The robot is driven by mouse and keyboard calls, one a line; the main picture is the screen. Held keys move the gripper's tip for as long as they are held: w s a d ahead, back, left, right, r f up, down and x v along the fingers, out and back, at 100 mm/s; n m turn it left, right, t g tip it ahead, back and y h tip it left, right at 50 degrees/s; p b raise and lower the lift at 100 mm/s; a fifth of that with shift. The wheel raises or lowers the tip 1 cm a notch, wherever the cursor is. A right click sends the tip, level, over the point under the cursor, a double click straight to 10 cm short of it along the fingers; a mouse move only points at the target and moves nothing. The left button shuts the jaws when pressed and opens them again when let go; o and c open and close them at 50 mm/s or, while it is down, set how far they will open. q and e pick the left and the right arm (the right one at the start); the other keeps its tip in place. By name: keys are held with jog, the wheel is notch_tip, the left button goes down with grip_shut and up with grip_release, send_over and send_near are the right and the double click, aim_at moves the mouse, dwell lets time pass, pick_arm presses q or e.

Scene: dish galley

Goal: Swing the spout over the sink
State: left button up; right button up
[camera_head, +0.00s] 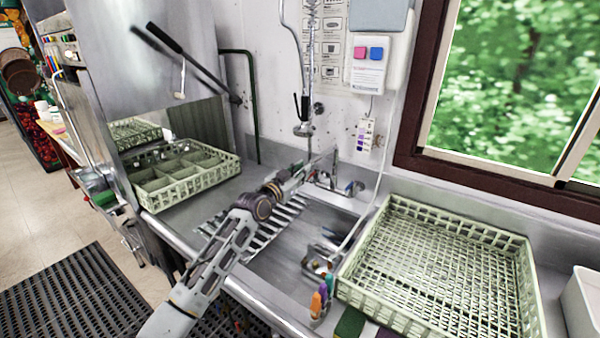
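The metal sink (285,262) is set in the counter in the middle of the view, with a slatted rack across its left part. The faucet (334,172) stands at the back of the sink by the wall. Its thin spout seems to point left, toward my gripper, but is partly hidden and hard to make out. My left arm reaches up across the sink's left side. My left gripper (300,172) is close beside the spout; it is too small to tell whether it touches the spout or how its fingers stand.
A green compartment rack (190,178) sits on the left counter beside the dish machine (140,60). A large green rack (440,270) fills the right counter. A spray hose (303,128) hangs above the faucet. Bottles (320,298) stand at the sink's front right.

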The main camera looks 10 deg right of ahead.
pick_arm(q)
jog(key=o, duration=0.4)
jog(key=shift+s+d+f, duration=0.15)
jog(key=shift+d, duration=0.05)
jog(key=shift+s, duration=0.1)
jog(key=shift+s+a, duration=0.6)
jog(key=shift+a, duration=0.25)
jog(key=v, duration=0.9)
jog(key=shift+s+a, duration=0.25)
jog(key=shift+s, duration=0.05)
